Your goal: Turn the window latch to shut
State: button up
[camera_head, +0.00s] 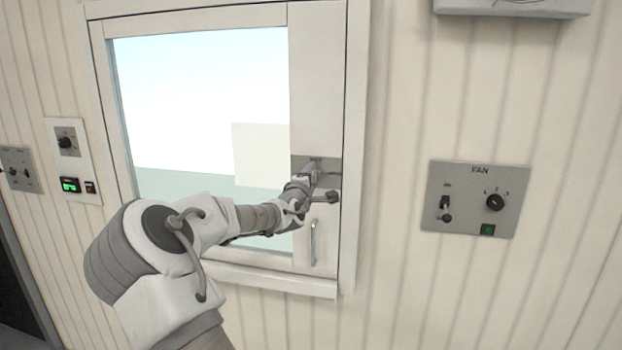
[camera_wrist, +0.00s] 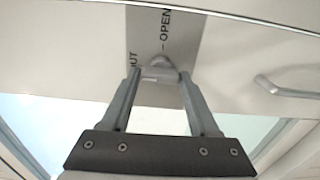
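The window latch (camera_wrist: 159,72) is a small grey lever on a metal plate (camera_wrist: 190,35) lettered "OPEN"; the other word is partly hidden, with "UT" showing. My gripper (camera_wrist: 160,76) has its two fingers apart, one on each side of the latch. Small gaps seem to show between the fingertips and the lever; contact is hard to tell. In the head view my gripper (camera_head: 313,176) reaches the plate (camera_head: 329,163) on the window's right frame and mostly hides the latch. The lever's exact angle is unclear.
A bar handle (camera_head: 313,242) is on the window frame (camera_head: 303,85) below the plate; it also shows in the wrist view (camera_wrist: 285,90). A FAN panel (camera_head: 475,200) is on the wall to the right. Other control panels (camera_head: 70,160) are left of the window.

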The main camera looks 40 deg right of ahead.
jog(key=shift+o, duration=1.3)
jog(key=b+v, duration=0.1)
jog(key=v, duration=1.6)
jog(key=shift+s+b, duration=0.2)
jog(key=shift+b, duration=0.2)
jog(key=shift+a, duration=0.1)
